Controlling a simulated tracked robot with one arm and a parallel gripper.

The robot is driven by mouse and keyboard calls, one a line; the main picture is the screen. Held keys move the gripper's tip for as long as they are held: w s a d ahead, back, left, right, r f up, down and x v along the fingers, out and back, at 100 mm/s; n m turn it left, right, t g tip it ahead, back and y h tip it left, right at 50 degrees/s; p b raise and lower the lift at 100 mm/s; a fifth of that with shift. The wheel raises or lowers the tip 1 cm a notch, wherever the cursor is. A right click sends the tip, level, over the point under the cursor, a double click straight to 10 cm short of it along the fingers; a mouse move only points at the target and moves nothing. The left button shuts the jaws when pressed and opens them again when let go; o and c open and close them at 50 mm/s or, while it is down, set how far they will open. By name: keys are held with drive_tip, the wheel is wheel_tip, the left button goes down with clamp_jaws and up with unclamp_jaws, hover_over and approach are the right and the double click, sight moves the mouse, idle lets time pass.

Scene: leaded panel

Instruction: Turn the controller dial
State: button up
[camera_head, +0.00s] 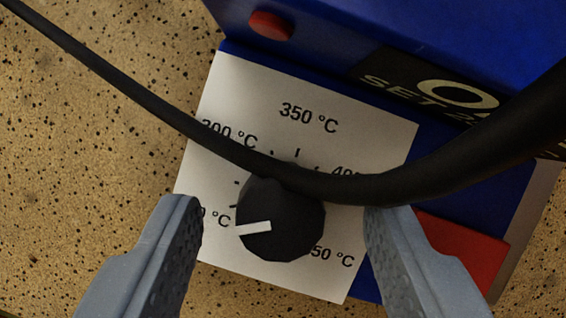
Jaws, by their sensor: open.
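The controller dial (283,228) is a black faceted knob with a white pointer line. It sits on a white scale plate (248,90) marked in °C, on a blue controller box (330,25). The pointer aims left, slightly down, toward a partly hidden mark at the lower left. The 350 °C mark is above the dial. My gripper (284,222) is open, with one grey finger left of the dial and one right of it. Neither finger visibly touches the dial. The right finger overlaps the plate's right edge in view.
A thick black cable (360,187) crosses in front of the plate and hides the dial's top edge and part of the scale. A round red button (271,26) and a red rectangle (470,250) are on the box. Speckled tan surface (90,130) lies clear at left.

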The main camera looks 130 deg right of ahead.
drive_tip(key=shift+w+a+f, duration=0.1)
drive_tip(key=shift+a+f, duration=0.05)
drive_tip(key=shift+f, duration=0.3)
drive_tip(key=c, duration=1)
drive_tip(key=shift+o, duration=0.2)
